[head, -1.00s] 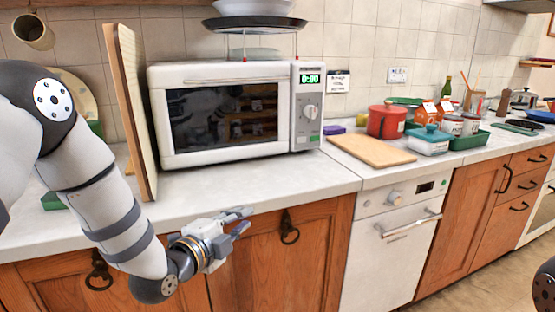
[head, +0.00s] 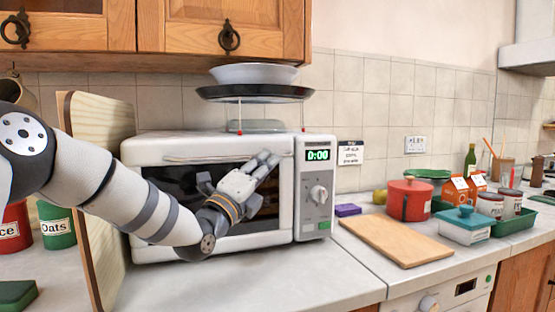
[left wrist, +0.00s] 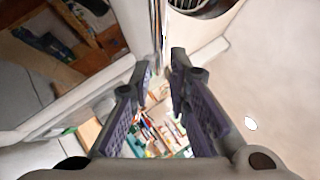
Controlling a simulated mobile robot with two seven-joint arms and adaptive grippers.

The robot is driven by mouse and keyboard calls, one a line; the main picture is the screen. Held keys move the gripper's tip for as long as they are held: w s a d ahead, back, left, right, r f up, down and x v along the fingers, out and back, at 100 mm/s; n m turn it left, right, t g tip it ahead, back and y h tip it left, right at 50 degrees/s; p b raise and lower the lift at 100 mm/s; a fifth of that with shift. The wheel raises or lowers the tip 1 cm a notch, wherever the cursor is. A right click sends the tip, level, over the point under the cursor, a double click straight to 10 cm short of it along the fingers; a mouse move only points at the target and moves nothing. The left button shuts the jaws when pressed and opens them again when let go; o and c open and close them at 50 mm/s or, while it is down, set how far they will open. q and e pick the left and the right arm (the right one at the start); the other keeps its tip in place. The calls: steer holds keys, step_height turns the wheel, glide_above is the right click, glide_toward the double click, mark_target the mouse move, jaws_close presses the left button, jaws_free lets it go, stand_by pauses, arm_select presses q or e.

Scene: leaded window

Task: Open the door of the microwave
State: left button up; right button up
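The white microwave (head: 262,242) stands on the counter with its door (head: 160,245) shut; a long horizontal handle (head: 190,159) runs along the door's top edge. My left gripper (head: 272,160) is in front of the door's upper right, its fingers pointing up and right near the handle's right end. In the left wrist view the gripper (left wrist: 162,66) is open, with a gap between its fingers. A thin bar (left wrist: 157,30), apparently the handle, lies just beyond the fingertips; I cannot tell whether they touch it. Dark door glass (left wrist: 60,45) shows at upper left. My right gripper is out of view.
A wooden board (head: 82,200) stands upright left of the microwave. A black tray (head: 255,93) with a white bowl (head: 253,74) sits above it, under the wall cabinet (head: 190,30). A cutting board (head: 395,240) and a red pot (head: 408,200) are to the right.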

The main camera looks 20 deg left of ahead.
arm_select(q)
steer(key=shift+x, duration=2.2)
jaws_close()
steer(key=shift+b, duration=0.3)
